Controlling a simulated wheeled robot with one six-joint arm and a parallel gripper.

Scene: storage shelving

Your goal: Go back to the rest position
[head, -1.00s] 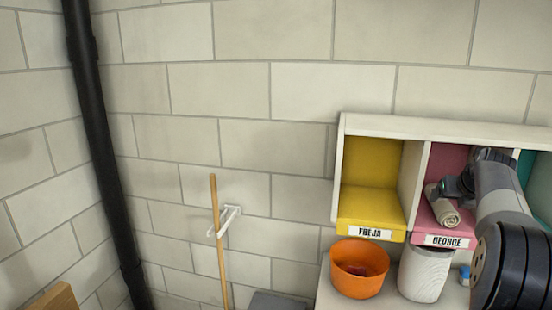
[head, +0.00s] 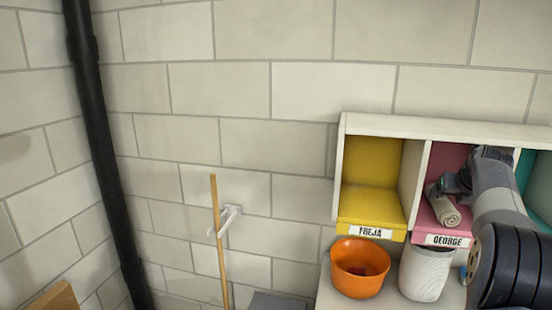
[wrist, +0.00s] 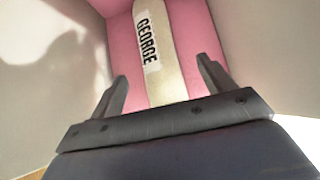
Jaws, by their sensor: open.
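A cream rolled cloth (head: 446,209) lies in the pink compartment (head: 446,160) marked GEORGE, its end at the front lip. In the wrist view, the cloth (wrist: 166,88) runs lengthwise between the fingers and bears a white GEORGE tag. My gripper (wrist: 163,72) is open, one finger on each side of the cloth with a gap to both. In the head view, my gripper (head: 449,187) is at the mouth of the pink compartment, close over the cloth, and partly hides it.
The yellow FREJA compartment (head: 372,165) at left is empty. A teal compartment (head: 538,190) shows at right, partly hidden by my arm. Below, an orange bowl (head: 360,268) and a white ribbed container (head: 425,273) stand on a pale surface.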

